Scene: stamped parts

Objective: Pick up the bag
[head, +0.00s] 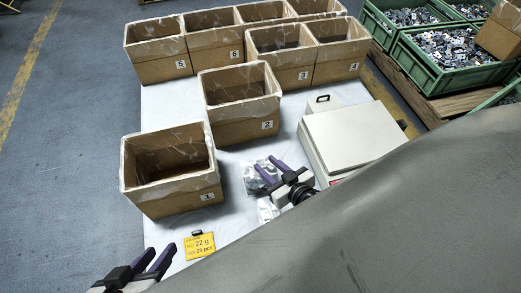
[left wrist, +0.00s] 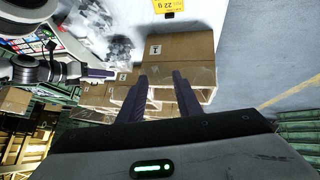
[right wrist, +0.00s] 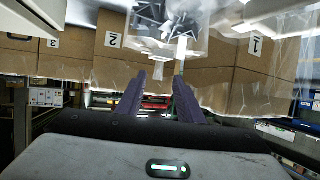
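A clear plastic bag (head: 252,178) of grey metal parts lies on the white table, right of box 1. A second clear bag (head: 266,210) lies nearer, partly hidden by my right arm. My right gripper (head: 265,164) is open, its purple fingers over or beside the first bag; contact cannot be told. In the right wrist view a clear bag of parts (right wrist: 160,22) is ahead of the open fingers. My left gripper (head: 163,249) is open and empty at the table's near left edge. Blurred clear bags (left wrist: 118,48) show in the left wrist view.
Cardboard box 1 (head: 205,197) and box 2 (head: 240,133) stand close by, with several more boxes behind. A white scale (head: 350,135) stands right of the bag. A yellow sign (head: 200,246) stands near the front edge.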

